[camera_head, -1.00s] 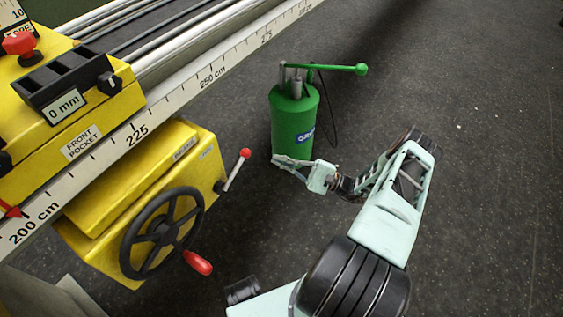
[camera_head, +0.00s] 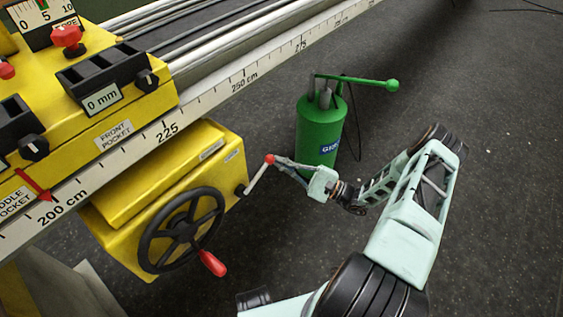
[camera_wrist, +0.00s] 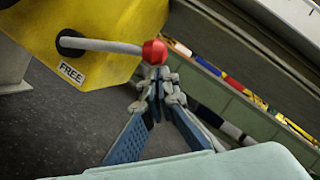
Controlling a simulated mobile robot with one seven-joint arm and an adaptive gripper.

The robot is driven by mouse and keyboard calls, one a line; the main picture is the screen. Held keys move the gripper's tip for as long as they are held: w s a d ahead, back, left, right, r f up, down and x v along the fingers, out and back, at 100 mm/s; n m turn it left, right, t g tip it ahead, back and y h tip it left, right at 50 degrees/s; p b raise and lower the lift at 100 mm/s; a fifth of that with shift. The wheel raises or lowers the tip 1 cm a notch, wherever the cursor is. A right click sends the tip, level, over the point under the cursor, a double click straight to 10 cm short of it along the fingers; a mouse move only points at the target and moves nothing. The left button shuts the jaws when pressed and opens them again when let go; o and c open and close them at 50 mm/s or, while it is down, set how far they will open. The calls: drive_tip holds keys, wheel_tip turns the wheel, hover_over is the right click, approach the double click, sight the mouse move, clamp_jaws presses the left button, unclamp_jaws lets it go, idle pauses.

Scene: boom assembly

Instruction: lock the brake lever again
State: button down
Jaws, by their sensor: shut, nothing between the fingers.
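The brake lever (camera_head: 257,174) is a pale rod with a red ball knob (camera_head: 269,159), on the right side of the yellow housing. It slants up and to the right in the head view. In the wrist view the rod (camera_wrist: 105,45) runs from a dark boss above a FREE label (camera_wrist: 72,74) to the red knob (camera_wrist: 154,52). My gripper (camera_head: 276,161) is at the knob, reaching it from the right. In the wrist view my fingertips (camera_wrist: 157,80) are together just below the knob, touching or nearly touching it. Nothing is held.
A black handwheel (camera_head: 181,231) with a red handle (camera_head: 212,263) is on the housing's front, left of the lever. A green pump canister (camera_head: 321,133) stands close behind my gripper. The scale rail (camera_head: 215,98) runs above. The dark floor is open to the right.

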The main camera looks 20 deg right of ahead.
drive_tip(key=s+a+r+n+g+p, duration=0.1)
drive_tip(key=a+r+n+p, duration=0.1)
drive_tip(key=r+n+p, duration=0.1)
drive_tip(key=s+a+r+n+g+h+p, duration=0.1)
drive_tip(key=s+a+r+n+p, duration=0.1)
drive_tip(key=r+n+p, duration=0.2)
drive_tip(key=s+a+r+n+g+h+p, duration=0.1)
drive_tip(key=s+a+r+n+p, duration=0.1)
drive_tip(key=p, duration=0.4)
drive_tip(key=shift+a+r+n+p, duration=0.15)
drive_tip(key=shift+a+r+n, duration=0.05)
drive_tip(key=shift+r+n, duration=0.3)
drive_tip(key=shift+a+r+n+p, duration=0.2)
drive_tip(key=shift+r+n, duration=0.2)
drive_tip(key=shift+r, duration=0.15)
drive_tip(key=shift+s+a+r+p, duration=0.2)
drive_tip(key=shift+s+a+p, duration=0.45)
drive_tip(key=shift+a, duration=0.35)
drive_tip(key=shift+s+a, duration=0.1)
